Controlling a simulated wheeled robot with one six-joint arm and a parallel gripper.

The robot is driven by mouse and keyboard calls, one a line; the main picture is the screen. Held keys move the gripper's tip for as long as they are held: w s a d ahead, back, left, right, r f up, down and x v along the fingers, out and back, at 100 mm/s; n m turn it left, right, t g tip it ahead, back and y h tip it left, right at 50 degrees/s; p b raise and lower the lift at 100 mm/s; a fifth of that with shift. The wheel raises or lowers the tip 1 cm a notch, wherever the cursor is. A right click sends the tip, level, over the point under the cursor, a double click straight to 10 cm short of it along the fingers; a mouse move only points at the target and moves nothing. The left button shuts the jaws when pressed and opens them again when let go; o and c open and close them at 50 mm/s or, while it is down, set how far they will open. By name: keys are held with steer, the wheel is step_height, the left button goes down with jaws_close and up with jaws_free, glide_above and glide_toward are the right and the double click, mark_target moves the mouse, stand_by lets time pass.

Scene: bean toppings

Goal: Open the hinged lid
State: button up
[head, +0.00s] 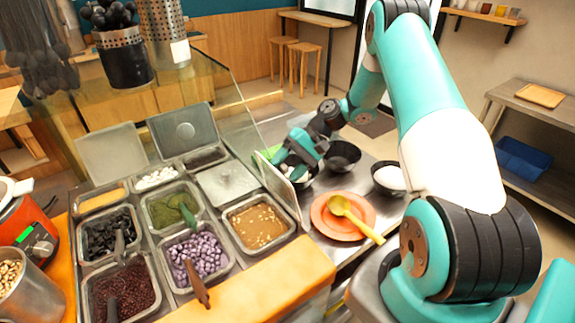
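Several metal bins of toppings sit in the counter, some with hinged lids. One grey lid (227,182) lies flat and shut over a bin in the back right of the rows. Two lids stand raised at the back, one at the left (112,152) and one in the middle (184,130). Another lid (278,188) stands steeply tilted at the right edge, beside the bin of brown topping (258,221). My gripper (297,160) is just right of this tilted lid's upper part. Its fingertips are small and partly hidden, so I cannot tell whether they touch the lid.
Dark bowls (342,156) and a bowl of white food (389,178) stand right of the bins. An orange plate (343,215) holds a yellow spoon (352,217). A glass screen (215,90) rises behind the bins. Scoops stick out of several bins.

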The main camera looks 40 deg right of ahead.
steer(key=p+v, duration=1.1)
steer(key=v, duration=0.6)
steer(key=shift+r, duration=0.3)
steer(key=shift+d+p, duration=0.1)
steer(key=shift+p, duration=0.2)
steer(key=shift+f, duration=0.15)
